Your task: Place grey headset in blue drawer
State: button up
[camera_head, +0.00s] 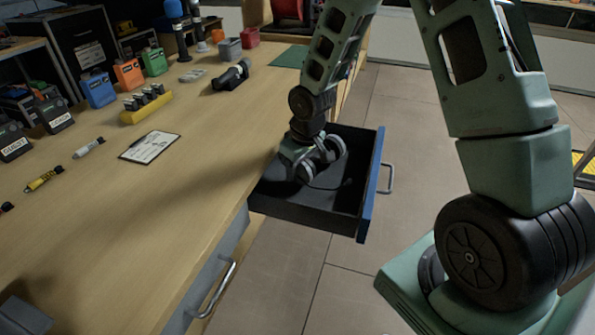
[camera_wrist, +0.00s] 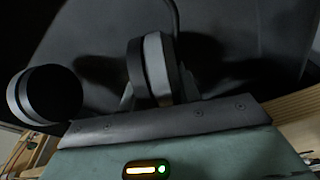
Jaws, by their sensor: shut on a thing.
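The blue drawer (camera_head: 371,190) stands open at the right side of the wooden bench, with a dark inside and a metal handle on its front. My gripper (camera_head: 318,162) is over the open drawer, low at its left part. It is shut on the grey headset (camera_head: 337,147), whose round ear cups show at the fingers. In the wrist view, the grey headset (camera_wrist: 158,70) has one cup at the fingers and another cup to the left, with a thin band rising above. The dark drawer interior fills the background there. I cannot tell whether the headset touches the drawer floor.
The wooden bench (camera_head: 120,225) holds a clipboard (camera_head: 150,147), a yellow rack (camera_head: 146,105), a black device (camera_head: 231,76) and several coloured boxes. A closed drawer with a handle (camera_head: 215,290) is nearer. Tiled floor lies clear right of the open drawer.

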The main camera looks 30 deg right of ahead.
jog(key=shift+s+f, duration=0.15)
jog(key=shift+f, duration=0.4)
jog(key=shift+a+f, duration=0.1)
jog(key=o, duration=1.2)
jog(key=shift+c, duration=0.2)
jog(key=r+p, duration=0.1)
jog(key=r, duration=0.3)
jog(key=s+r+p, duration=0.1)
jog(key=r, duration=0.3)
jog(key=s+r+p, duration=0.1)
jog(key=r, duration=0.3)
jog(key=shift+s+d, duration=0.1)
jog(key=shift+d, duration=0.2)
jog(key=s+a+r+n+g, duration=0.15)
jog(key=s+a+r, duration=0.25)
jog(key=s+a, duration=0.6)
jog(key=s+a+r+n, duration=0.3)
jog(key=s+a, duration=0.7)
jog(key=s, duration=0.4)
jog(key=shift+g, duration=0.35)
